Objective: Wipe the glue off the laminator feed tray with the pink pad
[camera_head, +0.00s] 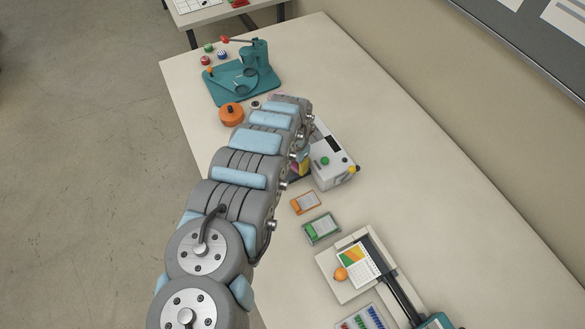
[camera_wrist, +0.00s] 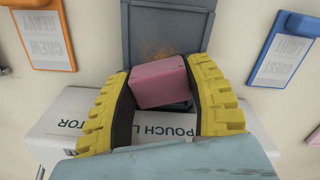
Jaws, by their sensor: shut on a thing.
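In the wrist view my gripper (camera_wrist: 162,76), with yellow ribbed fingers, is shut on the pink pad (camera_wrist: 160,84). The pad is held over the near part of the grey feed tray (camera_wrist: 163,20); I cannot tell whether it touches. A brownish-orange glue smear (camera_wrist: 152,49) shows on the tray just beyond the pad. The white laminator (camera_wrist: 70,112) lies behind the fingers, its lettering partly covered. In the head view the laminator (camera_head: 331,160) stands right of my arm, which hides the gripper, the pad and most of the tray.
An orange-framed card (camera_wrist: 43,37) and a blue-framed card (camera_wrist: 285,47) flank the tray. In the head view, a teal press (camera_head: 243,77) and orange round container (camera_head: 231,113) stand farther back; a paper trimmer (camera_head: 395,290) is nearer. The tabletop's right side is clear.

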